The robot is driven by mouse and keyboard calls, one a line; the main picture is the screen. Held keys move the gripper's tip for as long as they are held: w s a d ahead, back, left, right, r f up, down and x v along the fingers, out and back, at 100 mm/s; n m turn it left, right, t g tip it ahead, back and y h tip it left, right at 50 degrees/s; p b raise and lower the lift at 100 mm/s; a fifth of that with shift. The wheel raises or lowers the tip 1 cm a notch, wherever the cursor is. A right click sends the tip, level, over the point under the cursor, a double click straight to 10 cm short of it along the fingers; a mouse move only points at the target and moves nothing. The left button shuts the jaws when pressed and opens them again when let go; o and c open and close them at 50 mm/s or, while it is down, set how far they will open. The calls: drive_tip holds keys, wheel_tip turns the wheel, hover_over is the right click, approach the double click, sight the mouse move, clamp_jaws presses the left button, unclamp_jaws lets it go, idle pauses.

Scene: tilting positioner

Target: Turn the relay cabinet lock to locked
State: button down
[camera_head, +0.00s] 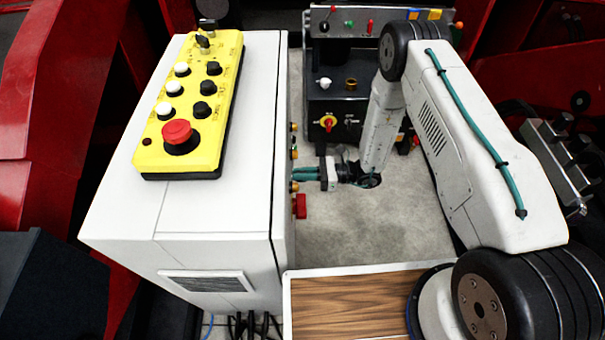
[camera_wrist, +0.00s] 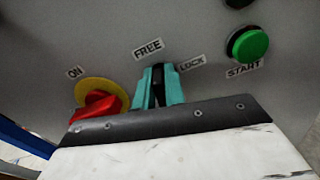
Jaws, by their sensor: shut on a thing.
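The relay cabinet (camera_head: 215,215) is the pale box at the left of the head view. Its lock is a small black knob (camera_wrist: 158,84) on the grey panel in the wrist view, below the labels FREE (camera_wrist: 148,47) and LOCK (camera_wrist: 191,63). My gripper (camera_wrist: 158,90) is shut on the knob, with a teal finger on each side of it. The knob's tip points up, roughly between the two labels; its exact setting is hard to tell. In the head view my gripper (camera_head: 307,174) reaches left to the cabinet's right face, which hides the knob.
A red switch on a yellow disc (camera_wrist: 97,98), labelled ON, sits left of the knob. A green START button (camera_wrist: 247,44) is to the right. A yellow control box (camera_head: 190,105) lies on the cabinet. A black control panel (camera_head: 336,105) stands behind my gripper. Grey floor is open below.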

drive_tip(key=m, duration=0.4)
drive_tip(key=shift+w+f+m, duration=0.1)
drive_tip(key=shift+w+m, duration=0.1)
drive_tip(key=shift+m, duration=0.1)
drive_tip(key=m, duration=0.3)
drive_tip(key=shift+w+f+m, duration=0.15)
drive_tip(key=shift+m, duration=0.25)
drive_tip(key=shift+w+f+m, duration=0.1)
drive_tip(key=shift+f+m, duration=0.05)
drive_tip(key=shift+m, duration=1.6)
drive_tip(key=shift+f+m, duration=0.15)
drive_tip(key=shift+m, duration=1.6)
drive_tip(key=c, duration=1.5)
unclamp_jaws()
drive_tip(key=shift+o, duration=0.2)
